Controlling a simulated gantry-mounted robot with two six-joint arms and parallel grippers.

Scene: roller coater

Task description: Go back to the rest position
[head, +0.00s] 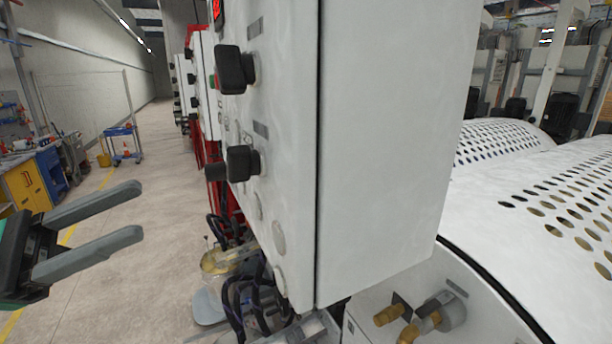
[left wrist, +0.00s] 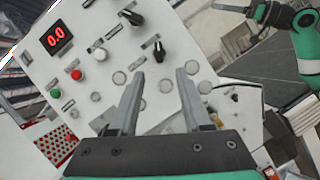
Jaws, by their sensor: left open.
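My left gripper (head: 141,211) is at the left of the head view, open and empty. Its two grey fingers point right, toward the white control cabinet (head: 385,150), with a visible gap before it. In the left wrist view the open fingers (left wrist: 160,75) show in front of the panel face (left wrist: 110,90), with nothing between them. A green arm with a dark gripper (left wrist: 258,12), seemingly my right one, shows at the top right of that view. Its jaw state is unclear.
The panel carries an upper black knob (head: 235,69), a lower black knob (head: 243,162), a red 0.0 display (left wrist: 58,38), a green button (left wrist: 55,93) and a red button (left wrist: 77,75). Perforated white covers (head: 560,190) lie right. The aisle floor (head: 150,260) is open.

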